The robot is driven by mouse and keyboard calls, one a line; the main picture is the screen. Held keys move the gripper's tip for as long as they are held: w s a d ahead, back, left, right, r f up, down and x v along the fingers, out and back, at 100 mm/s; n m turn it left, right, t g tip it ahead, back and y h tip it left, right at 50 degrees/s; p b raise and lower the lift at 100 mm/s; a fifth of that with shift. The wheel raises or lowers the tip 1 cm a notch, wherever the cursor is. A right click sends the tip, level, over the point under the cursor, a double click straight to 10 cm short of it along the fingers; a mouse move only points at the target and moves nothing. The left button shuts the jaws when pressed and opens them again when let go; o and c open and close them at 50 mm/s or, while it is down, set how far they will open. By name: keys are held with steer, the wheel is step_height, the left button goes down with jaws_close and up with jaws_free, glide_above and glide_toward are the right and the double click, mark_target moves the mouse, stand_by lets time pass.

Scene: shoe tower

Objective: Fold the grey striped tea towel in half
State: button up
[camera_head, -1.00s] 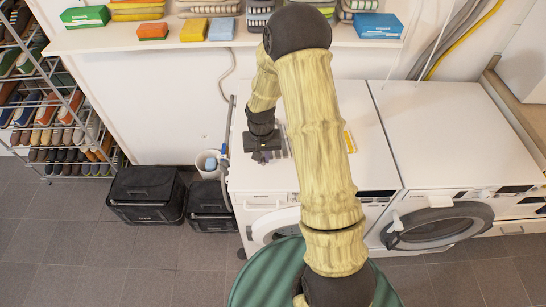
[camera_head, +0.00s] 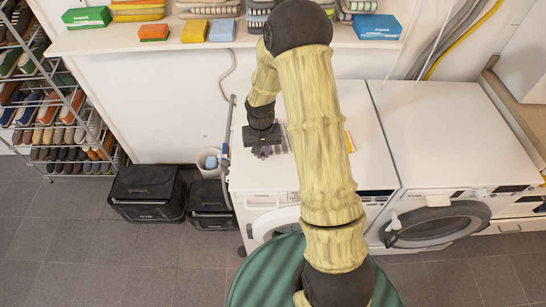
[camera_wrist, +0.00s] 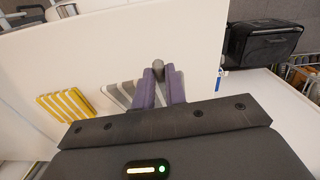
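The grey striped tea towel (camera_wrist: 118,95) lies on the white top of the left washing machine (camera_head: 362,140). In the wrist view it shows as grey and white stripes left of the fingers; the fingers cover part of it. In the head view only a small bit shows right of my gripper. My gripper (camera_head: 264,153) is low over the machine top, near its left side. Its purple fingers (camera_wrist: 161,88) are close together in the wrist view. A grey piece, seemingly the towel's edge, shows between their tips.
A yellow striped towel (camera_wrist: 62,106) lies beside the grey one, partly behind my arm in the head view. A handle (camera_head: 226,150) leans at the machine's left edge. Black crates (camera_head: 147,192) stand on the floor. A shelf (camera_head: 150,39) with boxes and folded towels runs behind.

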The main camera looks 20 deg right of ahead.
steer(key=shift+w+r+p, duration=0.2)
steer(key=shift+r+p, duration=0.4)
steer(key=shift+r, duration=0.35)
steer(key=shift+w+d+r+p, duration=0.1)
steer(key=shift+w+r+p, duration=0.15)
steer(key=shift+r+p, duration=0.65)
steer(key=o, duration=1.4)
steer(key=shift+c, duration=0.2)
steer(key=shift+r, duration=0.2)
step_height(320, 180, up, 7)
steer(key=p, duration=0.4)
steer(key=shift+p, duration=0.4)
